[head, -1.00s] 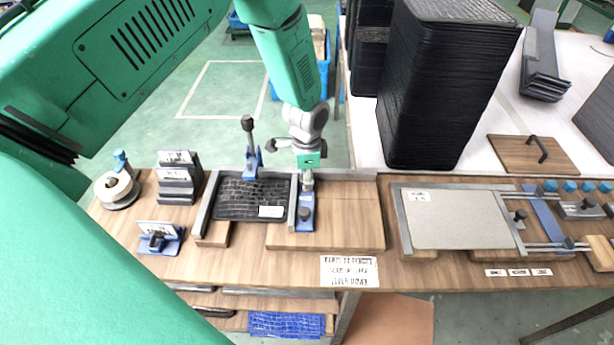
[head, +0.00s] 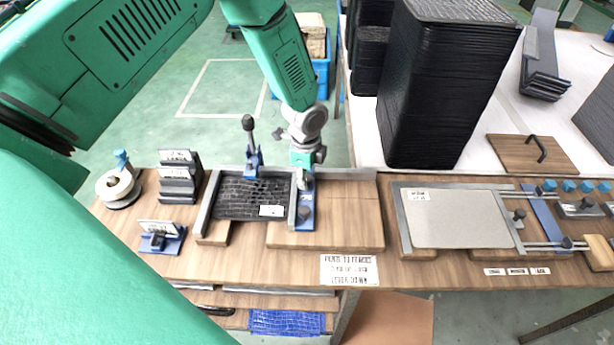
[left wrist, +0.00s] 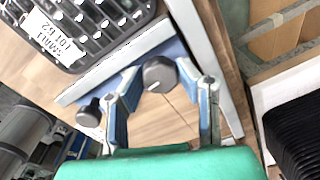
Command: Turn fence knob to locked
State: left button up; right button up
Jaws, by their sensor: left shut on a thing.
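My left gripper (head: 304,181) is at the back end of the blue fence plate (head: 306,218), beside the black ribbed tray (head: 245,198). In the left wrist view, its two fingers (left wrist: 162,80) stand on either side of a dark round knob (left wrist: 160,74) with a pale mark on top. The gripper is shut on this knob; finger contact is hard to see. A second, smaller dark knob (left wrist: 88,112) sits at the plate's front end; it also shows in the head view (head: 304,213). No lock marking is readable. My right gripper is not in view.
A toggle clamp (head: 250,150) with an upright black handle stands behind the tray. The wooden board (head: 345,225) right of the fence is bare. Stacked black trays (head: 440,90) stand behind.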

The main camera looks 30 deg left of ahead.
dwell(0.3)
pick_arm(q)
jog(key=o, duration=1.1)
jog(key=shift+o, duration=0.2)
